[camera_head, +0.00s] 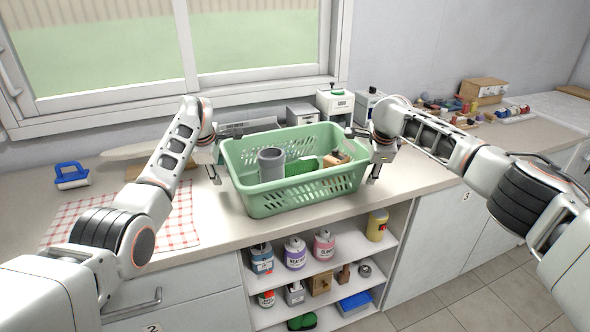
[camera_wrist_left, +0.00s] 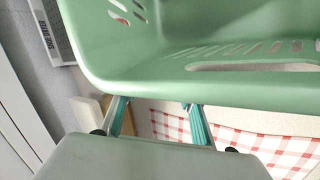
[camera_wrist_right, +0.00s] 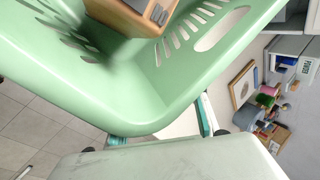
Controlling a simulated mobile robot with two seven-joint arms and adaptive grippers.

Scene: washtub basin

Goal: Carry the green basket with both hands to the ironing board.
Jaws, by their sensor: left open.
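The green basket (camera_head: 290,205) stands upright on the counter near its front edge. It holds a grey cylinder (camera_head: 271,163), a dark green item (camera_head: 302,167) and a wooden item (camera_head: 335,158). My left gripper (camera_head: 215,174) is at the basket's left end, its fingers (camera_wrist_left: 155,118) apart and pointing down just outside the rim. My right gripper (camera_head: 376,172) is at the right end, its fingers (camera_wrist_right: 165,125) also apart by the rim. Contact with the basket cannot be made out. A pale, tapered board (camera_head: 130,153), possibly the ironing board, lies at the back left, partly behind my left arm.
Boxed devices (camera_head: 335,104) stand behind the basket. Small items and a wooden box (camera_head: 483,89) are at the far right. Open shelves (camera_head: 320,250) hold bottles below.

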